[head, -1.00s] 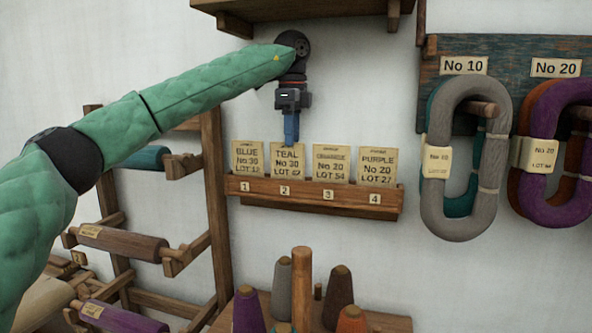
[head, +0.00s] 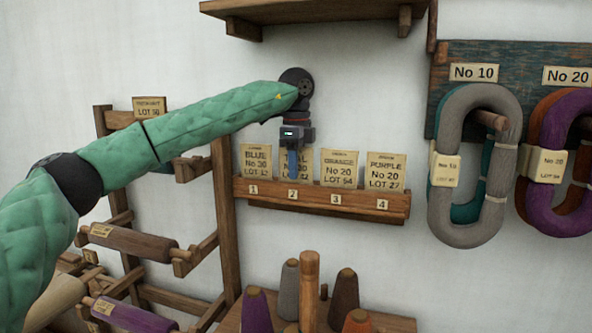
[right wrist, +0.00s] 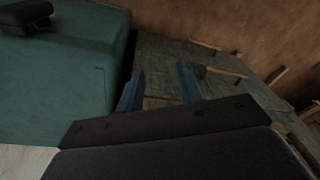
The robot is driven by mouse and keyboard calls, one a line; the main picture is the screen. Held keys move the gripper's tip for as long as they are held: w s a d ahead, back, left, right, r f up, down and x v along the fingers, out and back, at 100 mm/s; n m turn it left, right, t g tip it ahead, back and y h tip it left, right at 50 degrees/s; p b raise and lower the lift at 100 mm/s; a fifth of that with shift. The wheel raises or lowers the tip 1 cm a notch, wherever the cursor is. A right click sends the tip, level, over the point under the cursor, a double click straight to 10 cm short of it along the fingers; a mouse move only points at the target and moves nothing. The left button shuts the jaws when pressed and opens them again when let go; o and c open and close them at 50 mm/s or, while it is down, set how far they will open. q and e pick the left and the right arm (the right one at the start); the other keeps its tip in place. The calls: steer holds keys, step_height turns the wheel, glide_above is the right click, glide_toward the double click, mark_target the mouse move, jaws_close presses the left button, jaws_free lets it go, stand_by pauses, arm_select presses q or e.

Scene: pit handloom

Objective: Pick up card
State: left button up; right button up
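A wooden card rack (head: 325,197) on the wall holds cards in numbered slots 1 to 4.
A bobbin rack (head: 225,220) stands left, with another card (head: 150,108) at its top. Yarn hanks (head: 475,165) hang on the right. A shelf (head: 320,10) is above. Several cones and a wooden post (head: 309,290) stand below the card rack.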

arm_select(q)
steer(key=shift+a+f, duration=0.1)
steer(key=shift+f, duration=0.1)
jaws_close()
steer(key=shift+r, duration=0.1)
